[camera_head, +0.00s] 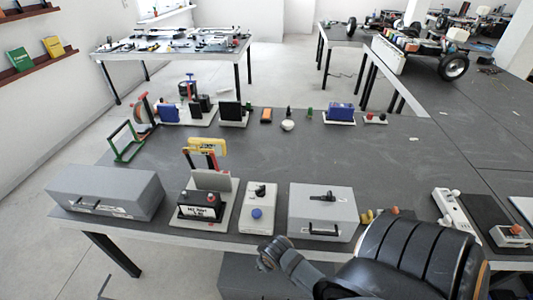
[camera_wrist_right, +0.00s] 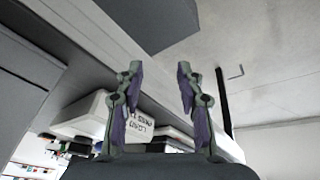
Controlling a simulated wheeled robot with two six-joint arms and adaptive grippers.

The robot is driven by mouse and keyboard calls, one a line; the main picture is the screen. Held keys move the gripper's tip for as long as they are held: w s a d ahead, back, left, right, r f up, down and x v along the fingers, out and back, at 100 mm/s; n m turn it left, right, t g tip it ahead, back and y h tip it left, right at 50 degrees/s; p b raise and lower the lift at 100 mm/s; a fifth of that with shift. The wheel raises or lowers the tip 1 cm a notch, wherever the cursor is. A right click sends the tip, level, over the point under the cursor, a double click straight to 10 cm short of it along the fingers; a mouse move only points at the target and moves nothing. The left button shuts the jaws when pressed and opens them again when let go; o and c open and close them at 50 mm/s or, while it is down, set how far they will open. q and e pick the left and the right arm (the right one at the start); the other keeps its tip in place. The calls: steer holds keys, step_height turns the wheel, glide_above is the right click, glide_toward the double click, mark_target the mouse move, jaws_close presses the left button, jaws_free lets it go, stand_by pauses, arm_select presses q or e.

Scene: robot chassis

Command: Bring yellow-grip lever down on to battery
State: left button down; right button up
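The lever with the yellow grip (camera_head: 207,146) stands raised, with red arms below the grip, above a grey upright plate (camera_head: 212,180) in the head view. The black battery (camera_head: 199,206) with a white label sits in front of that plate on a light base (camera_head: 228,212). My right gripper (camera_head: 272,252) is at the table's front edge, right of and nearer than the battery, apart from it and the lever. In the right wrist view my right gripper (camera_wrist_right: 160,73) is open with nothing between its fingers. My left gripper is in neither view.
A grey case (camera_head: 105,190) lies left of the battery. A light box with a blue knob (camera_head: 257,213) and a grey case with a handle (camera_head: 322,213) stand to the right. A green frame (camera_head: 127,142) stands behind left. The table's middle (camera_head: 330,150) is clear.

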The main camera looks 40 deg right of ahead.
stand_by(0.4)
steer(key=s+d+f, duration=0.1)
steer(key=s+f, duration=0.2)
steer(key=f, duration=0.9)
steer(key=s+f+g, duration=0.2)
steer(key=s+f, duration=1.6)
steer(key=s, duration=0.2)
steer(key=shift+d+f, duration=0.15)
steer(key=shift+d, duration=0.25)
